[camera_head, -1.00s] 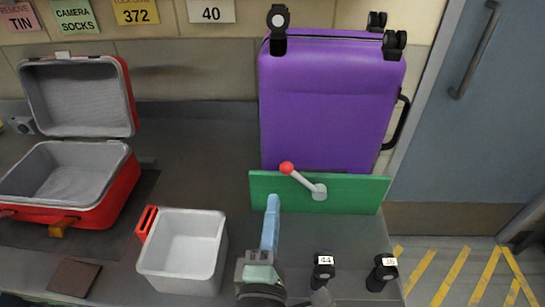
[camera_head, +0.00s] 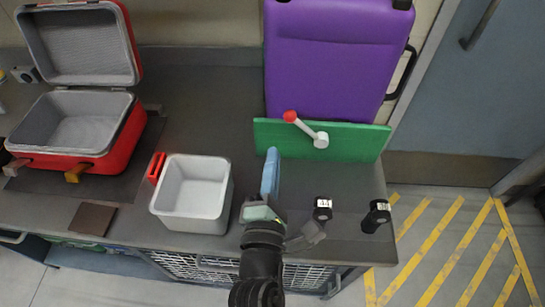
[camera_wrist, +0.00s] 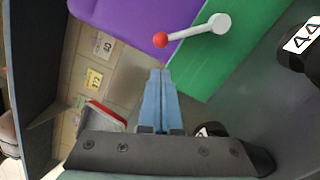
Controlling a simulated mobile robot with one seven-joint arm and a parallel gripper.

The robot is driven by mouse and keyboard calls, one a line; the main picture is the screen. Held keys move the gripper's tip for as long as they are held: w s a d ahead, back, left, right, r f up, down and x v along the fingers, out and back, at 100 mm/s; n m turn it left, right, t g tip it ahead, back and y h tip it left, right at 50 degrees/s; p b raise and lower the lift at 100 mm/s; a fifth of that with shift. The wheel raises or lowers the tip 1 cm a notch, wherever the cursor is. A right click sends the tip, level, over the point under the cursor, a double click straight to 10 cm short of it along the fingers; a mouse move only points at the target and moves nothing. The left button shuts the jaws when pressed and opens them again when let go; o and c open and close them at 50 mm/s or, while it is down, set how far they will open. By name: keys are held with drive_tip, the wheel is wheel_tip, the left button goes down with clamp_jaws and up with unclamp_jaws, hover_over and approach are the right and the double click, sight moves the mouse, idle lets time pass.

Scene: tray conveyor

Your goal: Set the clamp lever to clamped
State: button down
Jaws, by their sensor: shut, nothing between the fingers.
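The clamp lever (camera_head: 308,129) has a light grey arm, a red ball knob and a round grey pivot. It is mounted on a green panel (camera_head: 357,143), slanting from the pivot up and left to the knob near the panel's top edge. My gripper (camera_head: 271,152) has light blue fingers, closed together and empty, just below and left of the knob, apart from the lever. In the wrist view the lever (camera_wrist: 192,31) lies just beyond the fingertips of my gripper (camera_wrist: 160,72), knob nearest and pivot to the right.
A purple suitcase (camera_head: 330,60) stands behind the panel. A grey bin (camera_head: 191,215) is left of my gripper, with an open red case (camera_head: 110,155) farther left. Two black numbered knobs (camera_head: 322,208) (camera_head: 376,215) stand at the right front. The counter behind the bin is clear.

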sight(305, 128)
drive_tip(key=w, duration=0.7)
drive_tip(key=shift+w+p, duration=0.3)
drive_tip(key=shift+p, duration=0.05)
drive_tip(key=shift+r+b, duration=0.1)
drive_tip(key=shift+b, duration=0.2)
